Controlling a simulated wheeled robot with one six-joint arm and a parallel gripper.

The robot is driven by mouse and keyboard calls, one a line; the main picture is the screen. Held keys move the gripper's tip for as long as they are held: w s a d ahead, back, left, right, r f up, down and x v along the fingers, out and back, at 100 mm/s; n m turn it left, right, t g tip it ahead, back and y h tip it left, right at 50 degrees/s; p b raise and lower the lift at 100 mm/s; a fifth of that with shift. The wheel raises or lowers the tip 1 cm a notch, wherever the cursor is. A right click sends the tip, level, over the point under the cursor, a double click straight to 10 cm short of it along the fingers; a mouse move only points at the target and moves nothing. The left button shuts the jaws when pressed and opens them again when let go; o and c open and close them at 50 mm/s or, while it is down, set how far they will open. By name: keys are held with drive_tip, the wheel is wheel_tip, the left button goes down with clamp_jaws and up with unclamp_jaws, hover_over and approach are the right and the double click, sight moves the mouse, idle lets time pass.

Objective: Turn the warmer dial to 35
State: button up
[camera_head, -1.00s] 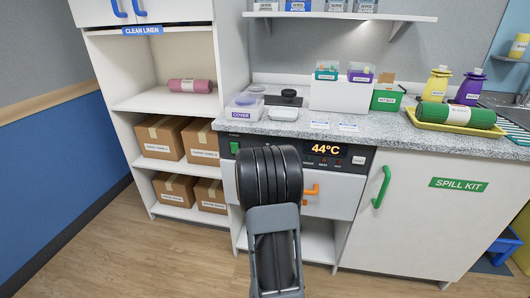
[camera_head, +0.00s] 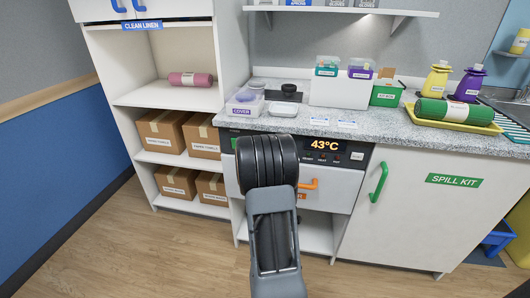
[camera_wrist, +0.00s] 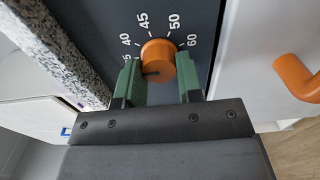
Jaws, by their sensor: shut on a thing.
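The warmer's orange dial (camera_wrist: 158,60) shows in the wrist view on a dark panel, with printed marks 40, 45, 50 and 60 around it and one partly hidden mark ending in 5. A dark line on the dial points toward the lower left. My gripper (camera_wrist: 160,80) is shut on the dial, with a green finger on each side. In the head view the warmer's display (camera_head: 323,145) reads 43°C. My arm hides the dial and the gripper there.
An orange drawer handle (camera_head: 312,184) is right of my arm and also shows at the right of the wrist view (camera_wrist: 296,76). The speckled counter (camera_head: 390,132) overhangs the panel. A green cabinet handle (camera_head: 378,182) stands farther right.

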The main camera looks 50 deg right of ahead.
idle(0.3)
drive_tip(key=o, duration=0.9)
drive_tip(key=shift+p+v, duration=0.7)
drive_tip(key=shift+v, duration=6.2)
